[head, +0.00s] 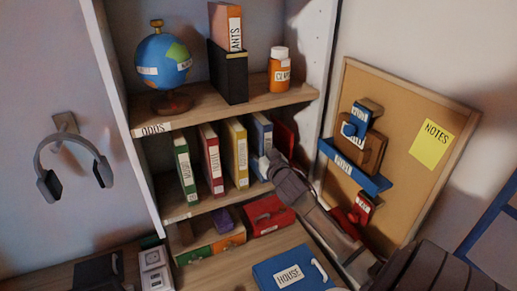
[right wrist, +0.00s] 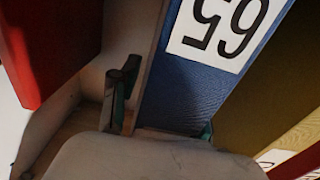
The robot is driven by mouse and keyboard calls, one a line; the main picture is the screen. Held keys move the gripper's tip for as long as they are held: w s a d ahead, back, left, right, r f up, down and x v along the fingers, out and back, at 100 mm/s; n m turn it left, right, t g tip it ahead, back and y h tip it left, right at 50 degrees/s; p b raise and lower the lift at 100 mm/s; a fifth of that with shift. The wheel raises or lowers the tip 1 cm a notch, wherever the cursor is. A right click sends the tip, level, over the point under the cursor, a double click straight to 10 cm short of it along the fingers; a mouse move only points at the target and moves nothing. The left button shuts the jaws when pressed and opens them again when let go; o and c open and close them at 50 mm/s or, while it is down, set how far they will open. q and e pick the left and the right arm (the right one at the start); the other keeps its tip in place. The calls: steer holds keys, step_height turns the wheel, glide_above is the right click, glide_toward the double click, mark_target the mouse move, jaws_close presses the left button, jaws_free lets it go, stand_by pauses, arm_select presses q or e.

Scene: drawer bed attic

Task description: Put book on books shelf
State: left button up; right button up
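A blue book (head: 262,130) stands upright on the middle shelf (head: 200,209), right of the yellow book (head: 237,155). My right gripper (head: 267,168) is at the lower front of the blue book's spine. In the right wrist view, the blue book (right wrist: 190,90) lies between the two fingers, its white number label upside down. One finger shows left of the spine and only a tip of the other shows at its right edge. Whether they press on the book is unclear. My left gripper is not in view.
Green (head: 184,165) and red (head: 211,160) books stand farther left; another red book (head: 285,139) is at the right. A globe (head: 163,60) and orange bottle (head: 279,72) stand above. A red case (head: 268,214) sits below. A corkboard (head: 418,175) leans at right.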

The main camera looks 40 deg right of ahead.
steer(key=shift+o, duration=0.4)
steer(key=shift+r, duration=0.1)
steer(key=shift+s+a, duration=0.1)
steer(key=shift+s, duration=0.2)
steer(key=b+v, duration=0.3)
steer(key=v, duration=0.8)
steer(key=shift+s, duration=0.2)
